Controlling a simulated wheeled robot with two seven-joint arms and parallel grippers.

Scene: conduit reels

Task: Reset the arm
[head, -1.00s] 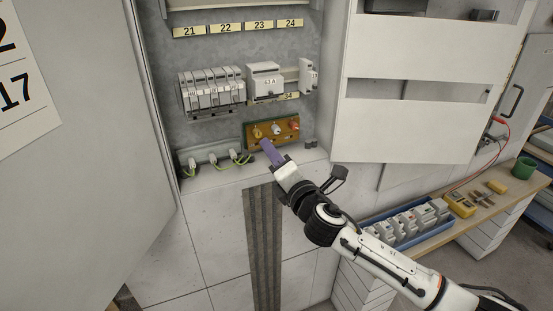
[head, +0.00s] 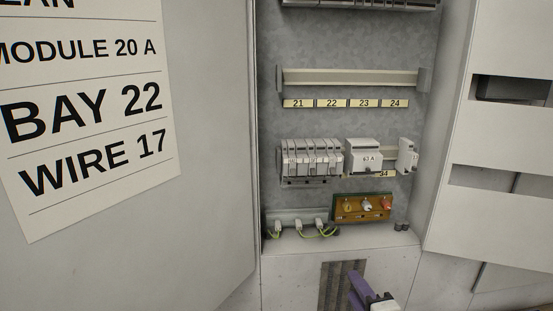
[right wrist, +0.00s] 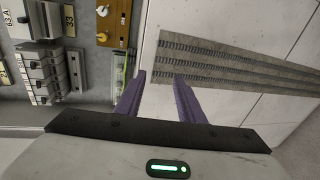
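My right gripper (head: 362,284) shows at the bottom edge of the head view, below the open cabinet and in front of the grey ribbed strip. In the right wrist view its two purple fingers (right wrist: 159,76) stand apart with nothing between them. Most of my right arm is out of the head view. My left gripper is not in view.
The open cabinet holds an orange terminal board (head: 362,207), a row of grey breakers (head: 312,158) and a 63 A module (head: 362,157). An empty rail (head: 350,78) runs above. A door with a BAY 22, WIRE 17 sheet (head: 85,110) stands at left.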

